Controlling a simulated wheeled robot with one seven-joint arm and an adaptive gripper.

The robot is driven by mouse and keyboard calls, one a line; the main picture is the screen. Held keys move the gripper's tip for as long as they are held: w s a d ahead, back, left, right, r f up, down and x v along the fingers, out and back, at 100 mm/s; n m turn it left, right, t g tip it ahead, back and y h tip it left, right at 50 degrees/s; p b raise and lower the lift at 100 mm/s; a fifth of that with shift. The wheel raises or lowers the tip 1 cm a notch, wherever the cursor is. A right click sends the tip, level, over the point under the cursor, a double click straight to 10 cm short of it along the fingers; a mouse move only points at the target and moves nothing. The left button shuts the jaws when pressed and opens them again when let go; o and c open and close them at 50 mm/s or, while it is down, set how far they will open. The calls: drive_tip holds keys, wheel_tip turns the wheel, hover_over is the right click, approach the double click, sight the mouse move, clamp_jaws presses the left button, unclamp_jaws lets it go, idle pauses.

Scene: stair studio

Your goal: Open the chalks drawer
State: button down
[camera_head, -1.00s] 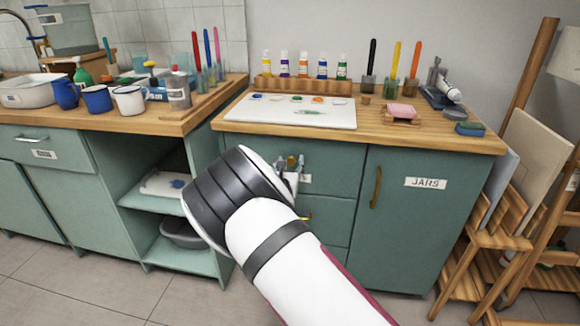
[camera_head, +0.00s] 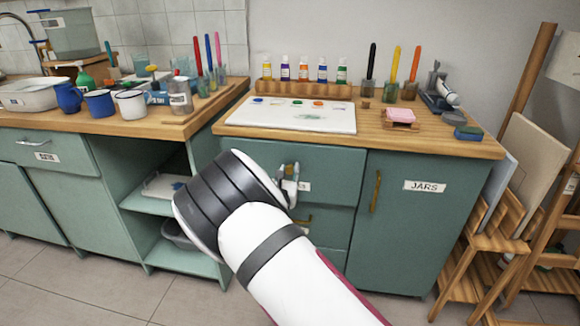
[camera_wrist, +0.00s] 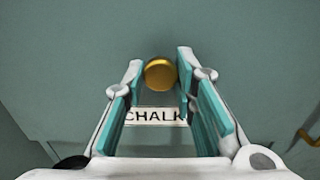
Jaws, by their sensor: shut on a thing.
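The chalks drawer (camera_head: 335,170) is the top green drawer front under the right worktop and seems to stand slightly out from the cabinet. My gripper (camera_head: 290,170) is at this front, partly hidden by my arm in the head view. In the wrist view, my gripper (camera_wrist: 160,68) has its two teal-padded fingers on either side of a round brass knob (camera_wrist: 160,73), shut on it. The white label (camera_wrist: 154,115) reading "CHALK" lies just below the knob, its right end hidden by a finger.
A lower drawer with a brass handle (camera_head: 306,222) is below. The "JARS" door (camera_head: 410,240) is to the right. Paint bottles, a white board (camera_head: 290,116) and brushes stand on the worktop (camera_head: 440,143). Open shelves (camera_head: 155,200) are left, easels (camera_head: 500,220) right.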

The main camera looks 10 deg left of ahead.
drive_tip(key=s+p, duration=1.1)
drive_tip(key=s, duration=1.8)
drive_tip(key=shift+s+a, duration=0.15)
drive_tip(key=shift+a, duration=0.3)
drive_tip(key=c, duration=1.3)
unclamp_jaws()
drive_tip(key=s, duration=1.2)
drive_tip(key=shift+a, duration=0.2)
